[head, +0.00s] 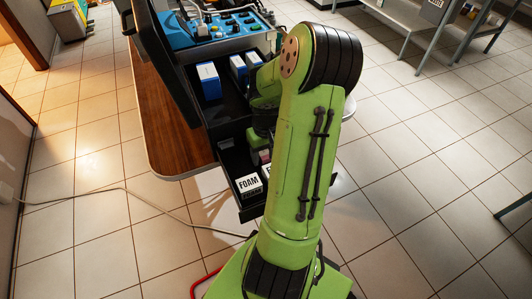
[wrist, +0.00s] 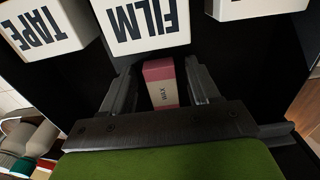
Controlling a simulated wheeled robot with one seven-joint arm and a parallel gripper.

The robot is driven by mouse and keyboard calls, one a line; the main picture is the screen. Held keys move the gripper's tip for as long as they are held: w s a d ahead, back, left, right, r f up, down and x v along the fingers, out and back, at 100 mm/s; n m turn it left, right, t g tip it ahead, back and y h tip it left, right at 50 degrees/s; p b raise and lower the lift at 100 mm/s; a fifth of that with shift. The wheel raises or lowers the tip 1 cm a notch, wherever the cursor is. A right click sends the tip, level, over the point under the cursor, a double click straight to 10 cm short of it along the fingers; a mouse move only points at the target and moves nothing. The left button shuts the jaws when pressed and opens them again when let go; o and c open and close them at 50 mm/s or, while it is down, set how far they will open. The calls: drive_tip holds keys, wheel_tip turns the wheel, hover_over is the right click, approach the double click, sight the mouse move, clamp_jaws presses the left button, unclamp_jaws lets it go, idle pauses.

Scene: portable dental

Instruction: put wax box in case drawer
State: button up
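The wax box (wrist: 162,84), small with a pink top and a pale labelled face, is between my gripper's fingers in the wrist view. My gripper (wrist: 164,82) looks open, with a finger on each side of the box and narrow dark gaps beside it. In the head view the wax box (head: 265,157) shows as a small pink and pale patch beside my arm. The black case (head: 175,60) has a pulled-out lower drawer (head: 246,213) under my gripper. My arm hides much of the drawer and my fingertips in the head view.
In the wrist view, a FILM box (wrist: 142,25) and a TAPE box (wrist: 40,28) stand just beyond my fingers, with another white box (wrist: 250,8) at right. A FOAM box (head: 249,184) sits in the drawer. Blue and white boxes (head: 208,80) stand in the upper tray.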

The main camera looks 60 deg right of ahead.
sight(266, 156)
wheel_tip(266, 156, up, 12)
drive_tip(key=p, duration=0.5)
drive_tip(key=w+a+r+n+t+h, duration=0.1)
drive_tip(key=w+a+r+n+h, duration=0.15)
drive_tip(key=a+r, duration=0.85)
drive_tip(key=s+a+r+n+t+y, duration=0.1)
drive_tip(key=s+a+n+t, duration=0.1)
drive_tip(key=a, duration=0.5)
drive_tip(key=s+a+r+n+t+y, duration=0.1)
drive_tip(key=s+a+t, duration=0.1)
drive_tip(key=s+a, duration=0.3)
drive_tip(key=a, duration=0.3)
drive_tip(key=shift+s+a+r+n+t, duration=0.15)
drive_tip(key=shift+s+a+n+t, duration=0.1)
drive_tip(key=shift+s+n+t, duration=0.1)
drive_tip(key=shift+r+y, duration=0.1)
drive_tip(key=shift+y, duration=0.15)
